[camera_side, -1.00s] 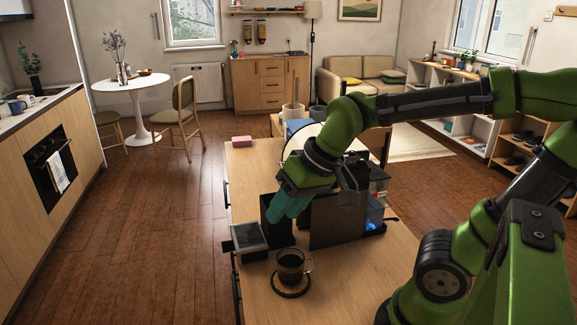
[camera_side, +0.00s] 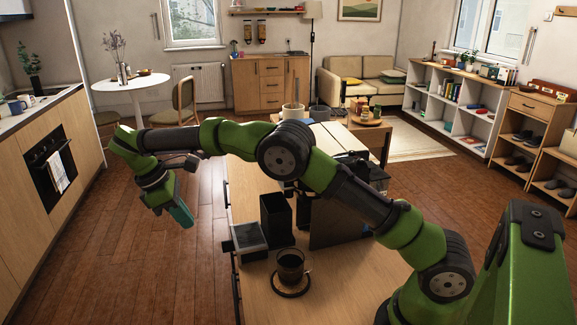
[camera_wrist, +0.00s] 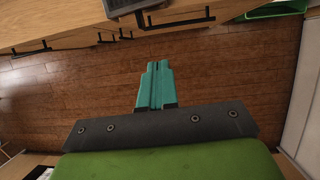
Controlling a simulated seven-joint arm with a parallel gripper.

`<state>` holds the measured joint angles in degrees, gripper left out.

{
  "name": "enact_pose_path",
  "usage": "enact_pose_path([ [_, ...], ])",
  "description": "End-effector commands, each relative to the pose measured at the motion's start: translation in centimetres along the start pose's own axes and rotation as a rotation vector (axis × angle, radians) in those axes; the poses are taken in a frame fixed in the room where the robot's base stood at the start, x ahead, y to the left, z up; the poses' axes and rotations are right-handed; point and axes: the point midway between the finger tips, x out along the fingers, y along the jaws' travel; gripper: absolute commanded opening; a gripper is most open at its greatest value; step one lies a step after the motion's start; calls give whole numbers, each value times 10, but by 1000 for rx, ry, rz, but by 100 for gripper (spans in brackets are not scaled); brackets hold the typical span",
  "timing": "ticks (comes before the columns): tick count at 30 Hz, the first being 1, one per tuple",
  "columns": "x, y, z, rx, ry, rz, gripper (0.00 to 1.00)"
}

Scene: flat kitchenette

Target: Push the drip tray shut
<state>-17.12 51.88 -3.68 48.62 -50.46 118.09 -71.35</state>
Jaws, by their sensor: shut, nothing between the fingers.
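The drip tray (camera_side: 248,240) is a flat dark tray with a light grey top. It sticks out at the left edge of the wooden counter, in front of a black open box. A dark grilled corner, likely the same tray (camera_wrist: 124,6), shows at the top of the wrist view, over the counter edge. The dark coffee machine (camera_side: 335,222) stands right of the box, partly hidden by my arm. My gripper (camera_side: 182,214), with teal fingers, is left of the counter, over the floor and clear of the tray. Its fingers (camera_wrist: 156,72) are shut and empty.
A dark mug (camera_side: 291,262) stands on a round coaster near the tray. The black box (camera_side: 277,216) is beside the machine. Dark drawer handles (camera_wrist: 178,18) stick out from the counter front. The floor (camera_side: 120,245) left of the counter is clear.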

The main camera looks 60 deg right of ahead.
Motion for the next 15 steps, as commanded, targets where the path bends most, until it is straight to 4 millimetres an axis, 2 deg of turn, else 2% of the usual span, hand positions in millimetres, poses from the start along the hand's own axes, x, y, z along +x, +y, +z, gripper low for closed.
enact_pose_path([
  [4,-2,-5,5,-63,-16,-28,0],
  [8,8,-5,6,-74,-17,-28,0],
  [11,22,-6,7,-74,-17,-30,0],
  [15,53,-7,7,-73,-17,-31,0],
])
